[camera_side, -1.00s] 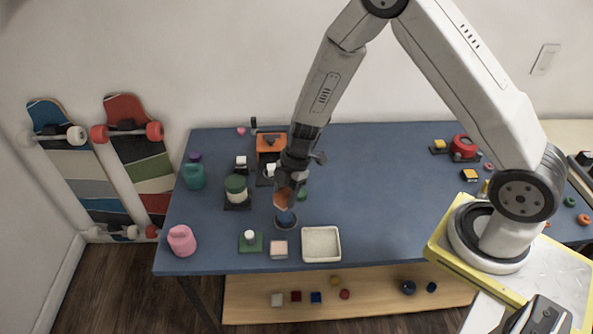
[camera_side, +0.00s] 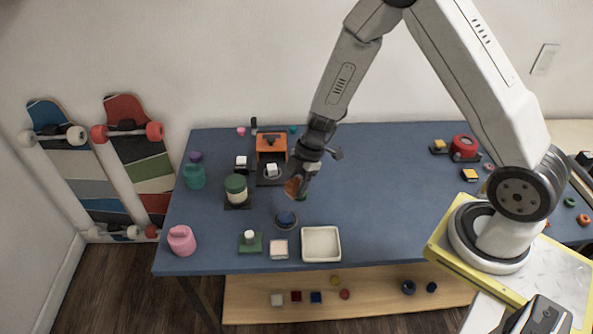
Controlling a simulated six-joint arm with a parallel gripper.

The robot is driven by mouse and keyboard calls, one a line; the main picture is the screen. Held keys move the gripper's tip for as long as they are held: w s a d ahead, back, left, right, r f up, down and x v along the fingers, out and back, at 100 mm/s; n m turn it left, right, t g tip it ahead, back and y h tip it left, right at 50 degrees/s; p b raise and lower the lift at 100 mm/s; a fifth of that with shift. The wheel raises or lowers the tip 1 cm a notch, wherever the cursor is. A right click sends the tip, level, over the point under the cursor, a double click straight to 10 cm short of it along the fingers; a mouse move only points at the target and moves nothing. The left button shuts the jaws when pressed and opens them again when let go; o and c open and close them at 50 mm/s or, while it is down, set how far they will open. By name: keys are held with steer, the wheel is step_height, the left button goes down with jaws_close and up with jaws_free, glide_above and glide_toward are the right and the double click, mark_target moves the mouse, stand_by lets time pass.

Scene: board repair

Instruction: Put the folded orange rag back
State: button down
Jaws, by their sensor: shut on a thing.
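The folded orange rag (camera_side: 291,187) is held in my gripper (camera_side: 298,184), which is shut on it. The gripper hangs over the left middle part of the blue table (camera_side: 390,190). The rag looks apart from the things below it, though its exact height is hard to tell. A round dark dish with a blue inside (camera_side: 286,220) lies just below the rag in the picture. The white tray (camera_side: 321,244) stands near the front edge, to the right of that dish. Part of the rag is hidden by the jaws.
An orange device (camera_side: 271,146) stands behind and left of the gripper. The table's middle right is clear.

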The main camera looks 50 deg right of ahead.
steer(key=s+d+r+m+t+h, duration=0.1)
steer(key=s+d+r+m+t, duration=0.1)
steer(key=d+m, duration=0.4)
steer(key=s+d, duration=0.1)
steer(key=d, duration=0.4)
steer(key=shift+s+d+m, duration=0.25)
steer(key=shift+s+m, duration=0.05)
steer(key=shift+m, duration=0.1)
steer(key=w+f, duration=0.3)
steer(key=w, duration=0.1)
steer(key=w+d+f, duration=0.1)
steer(key=w+f, duration=0.1)
steer(key=w, duration=0.2)
steer(key=w+d+f, duration=0.1)
steer(key=w+f, duration=0.2)
steer(key=w, duration=0.1)
steer(key=shift+w+d+f, duration=0.1)
steer(key=shift+w+f, duration=0.2)
steer(key=shift+w+d+f, duration=0.1)
steer(key=shift+w+f, duration=0.2)
steer(key=shift+f, duration=0.05)
